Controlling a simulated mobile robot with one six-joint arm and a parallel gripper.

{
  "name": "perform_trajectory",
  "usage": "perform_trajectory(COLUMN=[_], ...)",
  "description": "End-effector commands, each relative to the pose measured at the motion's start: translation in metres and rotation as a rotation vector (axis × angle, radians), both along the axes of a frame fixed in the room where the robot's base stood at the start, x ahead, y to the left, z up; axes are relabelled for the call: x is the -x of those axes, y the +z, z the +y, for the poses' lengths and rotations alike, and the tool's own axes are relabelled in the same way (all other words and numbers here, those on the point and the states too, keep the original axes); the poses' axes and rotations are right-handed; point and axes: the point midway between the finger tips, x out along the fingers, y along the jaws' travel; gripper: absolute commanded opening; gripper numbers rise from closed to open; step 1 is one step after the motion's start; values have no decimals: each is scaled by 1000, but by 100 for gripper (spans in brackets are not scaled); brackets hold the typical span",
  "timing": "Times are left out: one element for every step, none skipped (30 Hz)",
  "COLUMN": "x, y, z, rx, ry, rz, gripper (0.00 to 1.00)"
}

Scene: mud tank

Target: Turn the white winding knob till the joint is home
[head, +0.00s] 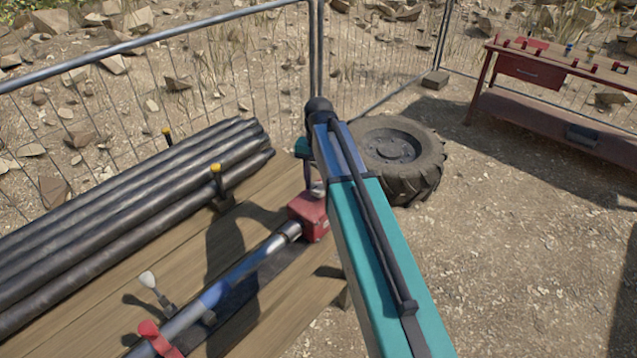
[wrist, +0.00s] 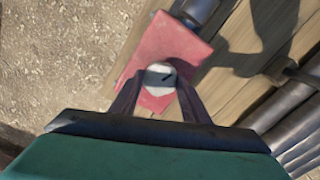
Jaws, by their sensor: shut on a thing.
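The white winding knob (wrist: 160,70) is in the middle of the wrist view, with a dark mark on its face. My gripper (wrist: 158,84) is shut on it, one finger on each side. The knob sits over a red block (wrist: 168,48), which in the head view is the red housing (head: 309,214) at the far end of the bench. A pipe (head: 215,293) with a blue section and a shiny silver part runs into the housing. My arm mostly hides the gripper and knob in the head view. The seating inside the housing is hidden.
A white-tipped lever (head: 148,280) and a red clamp (head: 155,335) stand near the pipe. Several dark pipes (head: 130,190) lie on the left, held by yellow-tipped posts. A tyre (head: 400,158), wire fence and red workbench (head: 530,72) stand beyond.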

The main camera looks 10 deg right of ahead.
Motion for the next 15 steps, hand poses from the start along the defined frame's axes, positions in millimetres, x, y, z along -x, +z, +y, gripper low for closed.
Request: perform_trajectory(x=[-1,-1,-1,-1,-1,0,0,0,0,0,0,0,0,0,0], y=[1,1,1,1,1,0,0,0,0,0,0,0,0,0,0], z=[0,0,0,0,0,0,0,0,0,0,0,0,0,0,0], rx=[0,0,0,0,0,0,0,0,0,0,0,0,0,0,0], ry=[0,1,1,1,1,1,1,1,1,1,1,1,1,1,1], rz=[-1,-1,-2,-2,-1,-1,-1,-1,-1,-1,-1,-1,-1,0,0], gripper=[20,20,44,49,54,60,60,60,60,60,60,60,60,60,60])
